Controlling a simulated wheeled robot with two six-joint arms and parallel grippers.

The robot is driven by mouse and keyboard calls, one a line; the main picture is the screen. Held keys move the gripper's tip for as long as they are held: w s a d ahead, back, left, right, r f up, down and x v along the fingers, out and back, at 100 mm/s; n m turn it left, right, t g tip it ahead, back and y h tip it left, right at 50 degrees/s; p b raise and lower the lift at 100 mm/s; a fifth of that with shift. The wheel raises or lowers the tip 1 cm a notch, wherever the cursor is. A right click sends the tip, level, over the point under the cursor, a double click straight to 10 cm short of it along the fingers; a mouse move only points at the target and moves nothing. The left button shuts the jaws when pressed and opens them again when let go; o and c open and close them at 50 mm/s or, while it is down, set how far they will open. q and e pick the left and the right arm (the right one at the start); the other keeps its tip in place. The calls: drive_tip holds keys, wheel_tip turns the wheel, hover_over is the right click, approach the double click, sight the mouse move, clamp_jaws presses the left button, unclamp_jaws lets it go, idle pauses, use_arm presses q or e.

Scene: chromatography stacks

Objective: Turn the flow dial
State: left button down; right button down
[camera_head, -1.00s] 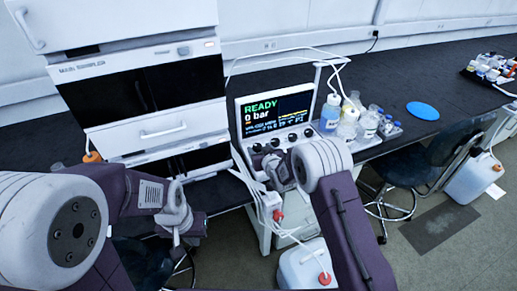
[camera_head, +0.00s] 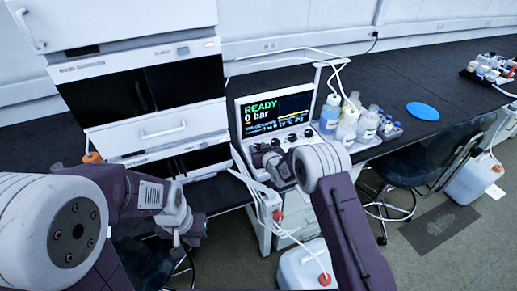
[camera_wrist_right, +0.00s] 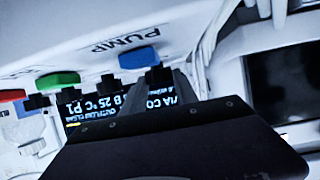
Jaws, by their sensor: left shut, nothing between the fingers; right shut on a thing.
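The pump unit (camera_head: 240,150) stands on the bench, its lit screen (camera_head: 275,112) reading READY and 0 bar. A row of small black dials (camera_head: 307,133) runs below the screen. In the right wrist view, which shows the panel upside down, several black dials (camera_wrist_right: 80,97) sit near coloured patches. My right gripper (camera_head: 264,158) reaches the left end of the row. Its fingers (camera_wrist_right: 164,84) are shut on the end dial (camera_wrist_right: 157,74), beside a blue patch (camera_wrist_right: 139,57). I cannot read that dial's label. My left gripper (camera_head: 185,238) is shut and empty, low in front of the bench.
Bottles (camera_head: 347,128) stand right of the pump, with a blue disc (camera_head: 422,110) beyond. White tubing (camera_head: 250,180) hangs near my right gripper. A stacked instrument (camera_head: 145,100) is at left. A chair (camera_head: 425,165) and a white canister (camera_head: 303,265) are on the floor side.

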drive_tip(key=shift+w+d+n+g+y, duration=0.1)
drive_tip(key=shift+d+n+g+y, duration=0.1)
drive_tip(key=shift+n+g+y, duration=0.3)
drive_tip(key=shift+r+n+y+p, duration=0.15)
drive_tip(key=shift+n+y+p, duration=0.25)
drive_tip(key=shift+n+y, duration=0.1)
drive_tip(key=shift+w+d+n+g+y+p, duration=0.15)
drive_tip(key=shift+n+g+y+p, duration=0.65)
drive_tip(key=shift+n+y+p, duration=0.3)
drive_tip(key=shift+n+g+y, duration=0.5)
drive_tip(key=shift+n+y, duration=0.2)
drive_tip(key=shift+w+d+n+g+y, duration=0.1)
drive_tip(key=shift+n+g+y, duration=0.2)
drive_tip(key=shift+n+g, duration=0.2)
drive_tip(key=shift+n+g+b, duration=0.3)
drive_tip(key=shift+b, duration=0.05)
drive_tip(key=shift+y, duration=0.4)
